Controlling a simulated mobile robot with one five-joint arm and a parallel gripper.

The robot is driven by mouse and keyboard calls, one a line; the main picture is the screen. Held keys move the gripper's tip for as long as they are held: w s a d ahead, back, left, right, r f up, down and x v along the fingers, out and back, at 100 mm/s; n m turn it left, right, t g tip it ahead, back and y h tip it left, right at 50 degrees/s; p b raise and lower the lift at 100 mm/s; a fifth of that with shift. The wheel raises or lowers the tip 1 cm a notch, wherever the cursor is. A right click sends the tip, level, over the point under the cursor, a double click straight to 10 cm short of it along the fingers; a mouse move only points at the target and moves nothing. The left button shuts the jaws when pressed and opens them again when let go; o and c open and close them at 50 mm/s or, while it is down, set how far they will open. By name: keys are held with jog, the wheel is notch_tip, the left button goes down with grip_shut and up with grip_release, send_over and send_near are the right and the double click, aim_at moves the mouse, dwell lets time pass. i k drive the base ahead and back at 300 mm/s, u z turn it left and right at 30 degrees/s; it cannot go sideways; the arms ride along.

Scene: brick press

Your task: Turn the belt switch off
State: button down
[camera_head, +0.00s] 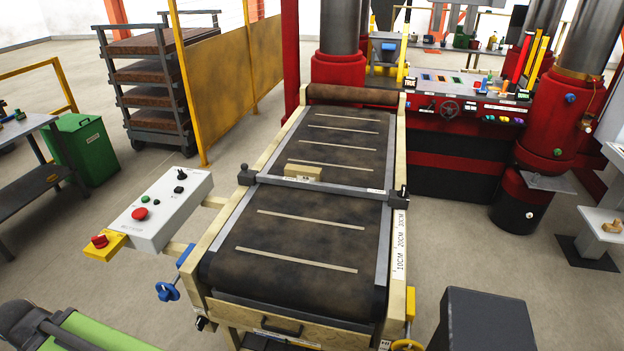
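A light grey control box (165,222) stands beside the left edge of the belt. It carries a black rotary or toggle switch (180,188), a small green button (145,199) and a red button (139,214). Its labels are too small to read, so I cannot tell which control is the belt switch or how it is set. A yellow box (117,243) with a red mushroom button (101,241) is attached at its near end. The brown belt (290,265) runs away from me. My gripper is not in view.
A tan block (303,172) lies on the belt by the grey crossbar (325,185). A blue handwheel (168,291) sticks out at the belt frame's near left. A green bin (85,150) and a yellow panel (233,75) stand further left. Floor left of the control box is clear.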

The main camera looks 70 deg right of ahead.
aim_at(100, 240)
jog(key=u, duration=1.05)
jog(key=i, duration=1.9)
jog(key=u, duration=0.25)
jog(key=k, duration=0.15)
jog(key=z, duration=4.15)
jog(key=i, duration=0.9)
jog(key=z, duration=0.05)
